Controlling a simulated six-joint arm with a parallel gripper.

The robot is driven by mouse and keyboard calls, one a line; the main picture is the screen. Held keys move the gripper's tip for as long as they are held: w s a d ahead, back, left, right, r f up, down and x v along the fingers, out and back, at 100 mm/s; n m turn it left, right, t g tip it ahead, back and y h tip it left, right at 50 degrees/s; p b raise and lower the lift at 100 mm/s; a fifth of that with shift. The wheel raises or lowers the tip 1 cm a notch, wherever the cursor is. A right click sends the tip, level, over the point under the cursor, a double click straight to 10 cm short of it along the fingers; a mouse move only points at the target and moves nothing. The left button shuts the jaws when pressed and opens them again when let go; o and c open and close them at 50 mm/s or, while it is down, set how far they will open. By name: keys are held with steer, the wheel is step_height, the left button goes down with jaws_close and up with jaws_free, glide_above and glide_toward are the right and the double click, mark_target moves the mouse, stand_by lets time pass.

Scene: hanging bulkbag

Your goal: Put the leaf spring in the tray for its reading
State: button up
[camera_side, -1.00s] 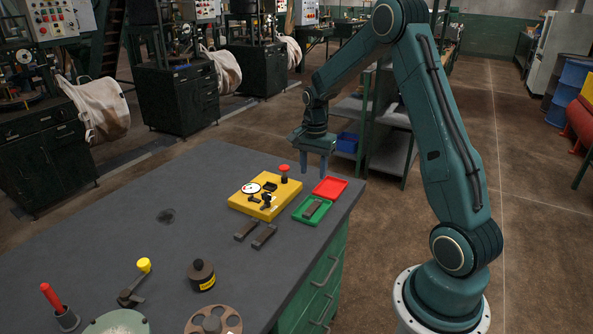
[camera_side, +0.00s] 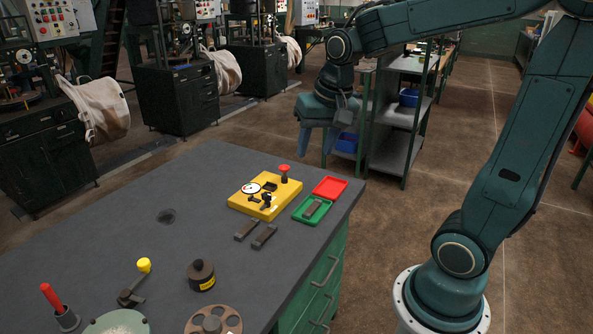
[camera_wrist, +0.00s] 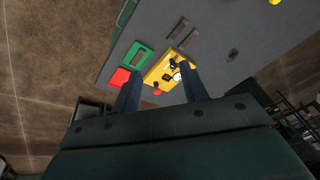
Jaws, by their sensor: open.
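Two dark flat bars, which look like leaf springs, lie side by side on the grey bench: one on the left (camera_side: 246,229) and one on the right (camera_side: 264,237). A similar dark bar (camera_side: 312,208) lies inside the green tray (camera_side: 301,214). A red tray (camera_side: 330,187) beside it looks empty. A yellow fixture (camera_side: 250,203) with a white dial and a red knob stands left of the trays. My gripper (camera_side: 316,150) is open and empty, up beyond the bench's far end. The wrist view shows its fingers (camera_wrist: 160,88) apart, with the trays and fixture beyond them.
A dark weight (camera_side: 201,276), a yellow-knobbed lever (camera_side: 133,285), a red-handled tool (camera_side: 60,308) and a round plate with holes (camera_side: 212,320) stand at the near end of the bench. Shelving (camera_side: 400,117) stands behind my gripper.

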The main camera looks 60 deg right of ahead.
steer(key=s+a+r+n+t, duration=0.1)
steer(key=s+a+n+t, duration=0.1)
steer(key=s+a+n, duration=0.5)
steer(key=shift+s+a+r+n+y, duration=0.25)
steer(key=shift+s+r+n+y, duration=0.15)
steer(key=shift+s, duration=2.3)
